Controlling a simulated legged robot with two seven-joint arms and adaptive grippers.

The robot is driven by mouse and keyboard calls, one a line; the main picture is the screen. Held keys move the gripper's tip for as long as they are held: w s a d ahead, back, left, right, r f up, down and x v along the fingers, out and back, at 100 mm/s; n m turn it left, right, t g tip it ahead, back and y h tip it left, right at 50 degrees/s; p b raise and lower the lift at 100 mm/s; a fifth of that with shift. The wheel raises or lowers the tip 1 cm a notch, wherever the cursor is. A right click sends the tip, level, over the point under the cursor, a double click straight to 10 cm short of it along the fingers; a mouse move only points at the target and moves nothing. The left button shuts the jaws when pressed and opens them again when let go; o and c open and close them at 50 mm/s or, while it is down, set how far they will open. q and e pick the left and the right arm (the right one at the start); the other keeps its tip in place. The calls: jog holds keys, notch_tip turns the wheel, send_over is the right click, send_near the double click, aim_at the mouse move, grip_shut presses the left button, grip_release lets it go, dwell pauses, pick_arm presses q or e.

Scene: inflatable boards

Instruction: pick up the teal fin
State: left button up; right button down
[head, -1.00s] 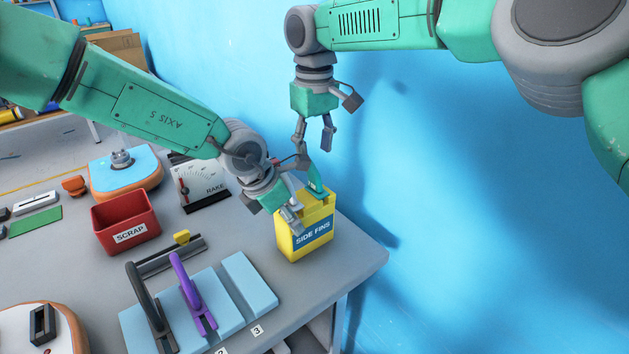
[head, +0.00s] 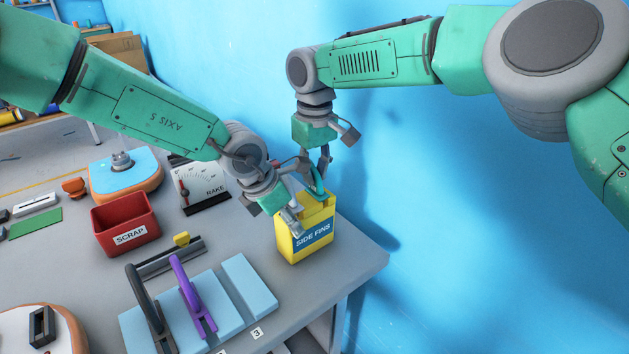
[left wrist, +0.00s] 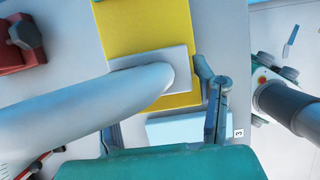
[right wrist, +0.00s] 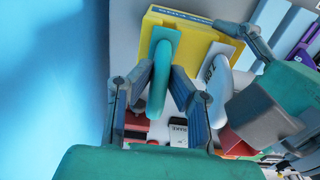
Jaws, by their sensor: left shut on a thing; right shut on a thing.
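The teal fin (head: 318,181) stands at the top of the yellow SIDE FINS box (head: 304,248). My right gripper (head: 316,168) is shut on the fin from above; the right wrist view shows the teal fin (right wrist: 161,80) between both fingers. I cannot tell whether the fin's base is clear of the box. My left gripper (head: 293,205) is shut on the yellow box, one finger against its labelled side.
A red SCRAP bin (head: 127,232), a RAKE gauge (head: 205,187) and a blue-topped board (head: 125,174) stand left of the box. Pale blue blocks with black and purple (head: 190,295) handled pieces lie in front. The table edge is close at right, with a blue wall behind.

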aim_at(314, 168)
notch_tip(314, 168, up, 10)
dwell(0.5)
pick_arm(q)
jog(key=o, duration=1.3)
jog(key=shift+c, duration=0.2)
